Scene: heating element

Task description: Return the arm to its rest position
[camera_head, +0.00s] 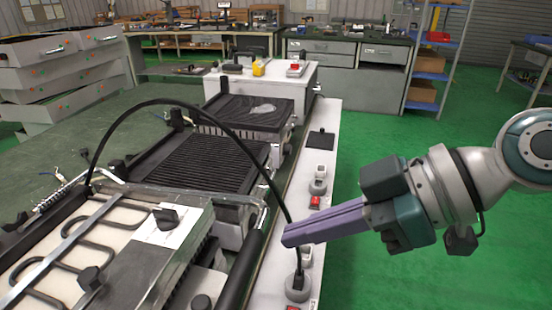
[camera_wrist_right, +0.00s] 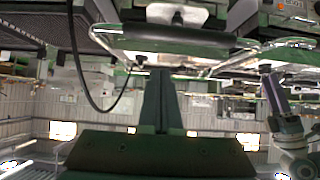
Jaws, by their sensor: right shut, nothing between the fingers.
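My right gripper (camera_head: 287,237) comes in from the right in the head view. Its long purple fingers are shut with nothing between them. They point left above the white socket strip (camera_head: 325,149). The fingertips overlap the black cable (camera_head: 225,126) in the picture; I cannot tell whether they touch. The cable arches from the heating element (camera_head: 70,245) down to a plug (camera_head: 298,284) on the strip, just below the fingertips. In the wrist view the right fingers (camera_wrist_right: 158,95) show dark and together. Another arm with a purple-fingered gripper (camera_wrist_right: 270,88), likely my left, shows there at the right, its jaws unclear.
Ribbed black grill units (camera_head: 200,163) stand behind the heating element on the green table. A black bar handle (camera_head: 243,265) lies between the element and the strip. Green floor (camera_head: 385,130) right of the strip is open. Workbenches (camera_head: 358,75) and shelves stand at the back.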

